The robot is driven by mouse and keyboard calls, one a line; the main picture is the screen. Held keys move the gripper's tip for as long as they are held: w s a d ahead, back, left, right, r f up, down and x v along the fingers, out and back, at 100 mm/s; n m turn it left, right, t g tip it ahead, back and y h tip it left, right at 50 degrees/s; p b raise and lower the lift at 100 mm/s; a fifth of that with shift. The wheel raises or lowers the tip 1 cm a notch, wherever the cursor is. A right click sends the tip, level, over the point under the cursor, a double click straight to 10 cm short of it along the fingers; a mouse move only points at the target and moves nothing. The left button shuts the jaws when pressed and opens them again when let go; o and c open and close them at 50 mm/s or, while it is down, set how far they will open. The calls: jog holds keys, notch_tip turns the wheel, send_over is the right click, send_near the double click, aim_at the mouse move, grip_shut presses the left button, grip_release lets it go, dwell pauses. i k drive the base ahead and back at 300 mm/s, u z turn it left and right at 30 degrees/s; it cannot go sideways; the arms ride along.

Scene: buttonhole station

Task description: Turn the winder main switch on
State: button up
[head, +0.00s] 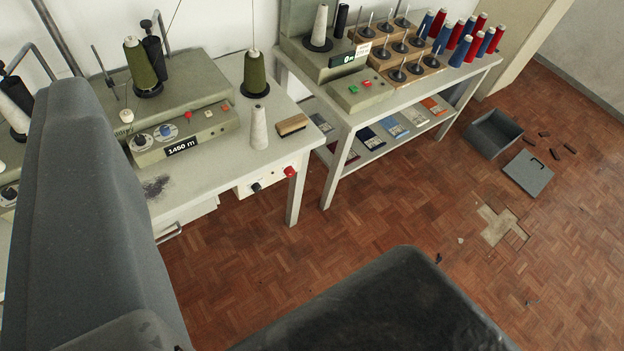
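The winder (180,147) is a grey-green box on the left table, with a display reading 1450 m. Its sloped front has two round dials, a dark one (140,140) and a blue one (166,131), a red knob (188,116) and small buttons. A pale panel (273,181) on the table's front edge carries a black knob (257,187) and a red knob (290,172). I cannot tell which control is the main switch or its position. Large grey parts of mine fill the left and bottom. I cannot make out gripper fingers; nothing of mine visibly touches a control.
A second table (393,112) holds another machine (362,90) and spools. A grey crate (494,134) and lid (528,173) lie on the open parquet floor.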

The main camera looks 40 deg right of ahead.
aim_at(290, 172)
jog(key=z, duration=0.05)
jog(key=i, duration=1)
